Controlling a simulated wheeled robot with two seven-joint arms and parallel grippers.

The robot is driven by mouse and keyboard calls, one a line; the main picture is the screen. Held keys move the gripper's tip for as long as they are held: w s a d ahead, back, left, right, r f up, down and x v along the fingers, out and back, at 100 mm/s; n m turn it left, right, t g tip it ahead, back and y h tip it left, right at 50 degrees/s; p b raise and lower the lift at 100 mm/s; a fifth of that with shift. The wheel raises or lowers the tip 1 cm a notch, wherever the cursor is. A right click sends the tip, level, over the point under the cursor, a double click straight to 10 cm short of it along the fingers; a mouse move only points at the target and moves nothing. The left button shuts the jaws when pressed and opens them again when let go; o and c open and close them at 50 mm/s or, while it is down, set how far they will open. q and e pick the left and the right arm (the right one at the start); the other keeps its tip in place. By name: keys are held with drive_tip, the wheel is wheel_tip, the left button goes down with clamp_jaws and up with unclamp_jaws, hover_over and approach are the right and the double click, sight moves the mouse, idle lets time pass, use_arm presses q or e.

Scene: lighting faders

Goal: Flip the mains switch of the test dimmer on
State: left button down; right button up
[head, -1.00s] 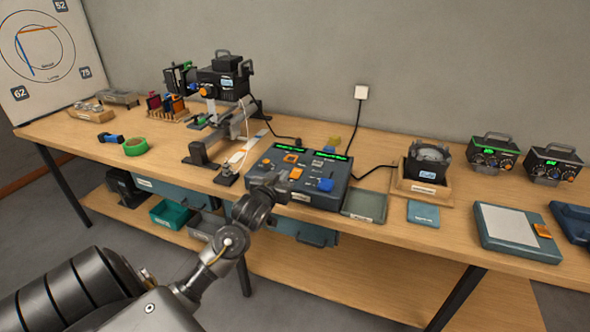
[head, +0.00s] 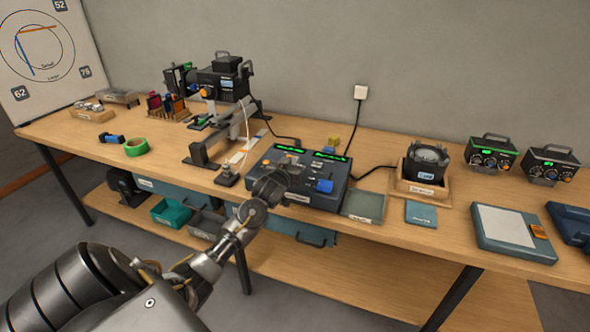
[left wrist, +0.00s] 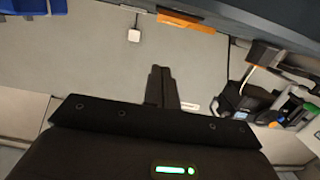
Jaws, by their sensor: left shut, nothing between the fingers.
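The test dimmer (head: 335,196) is a dark blue-grey console on the bench with green-lit displays along its back edge and a blue fader cap (head: 324,186) at the right. My left gripper (head: 284,174) is over the left-middle of its panel, shut and empty, and hides most of the orange switch there. In the left wrist view the closed fingers (left wrist: 161,87) point at an orange part (left wrist: 186,22) close by, with a dark edge of the console (left wrist: 275,20) beside it. I cannot tell whether they touch, or how the switch is set. My right gripper is not in view.
Left of the dimmer stands a lamp rig (head: 222,80) on a rail. A wall socket (head: 361,91) is behind.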

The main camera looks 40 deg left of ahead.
use_arm(q)
drive_tip(key=shift+w+a+f+p, duration=0.1)
drive_tip(key=shift+w+f+p, duration=0.1)
drive_tip(key=shift+f, duration=0.8)
drive_tip(key=shift+w+f+p, duration=0.15)
drive_tip(key=shift+f, duration=0.85)
drive_tip(key=shift+r+p, duration=0.15)
drive_tip(key=shift+p, duration=0.25)
drive_tip(key=shift+w+p, duration=0.1)
drive_tip(key=shift+p, duration=0.65)
drive_tip(key=shift+f+b, duration=0.35)
drive_tip(key=shift+b, duration=0.1)
drive_tip(key=r+p, duration=0.5)
drive_tip(key=shift+w+a+r, duration=0.15)
drive_tip(key=shift+w, duration=0.1)
drive_tip(key=shift+s+d+f+b, duration=0.35)
drive_tip(key=shift+s+f+b, duration=0.2)
drive_tip(key=shift+s+b, duration=0.3)
drive_tip(key=s+d+r+b, duration=0.1)
drive_tip(key=s+d+r, duration=0.1)
drive_tip(key=s, duration=0.5)
drive_tip(key=shift+d+r+b, duration=0.25)
drive_tip(key=shift+r+b, duration=0.05)
drive_tip(key=shift+r, duration=0.45)
drive_tip(key=shift+s, duration=0.1)
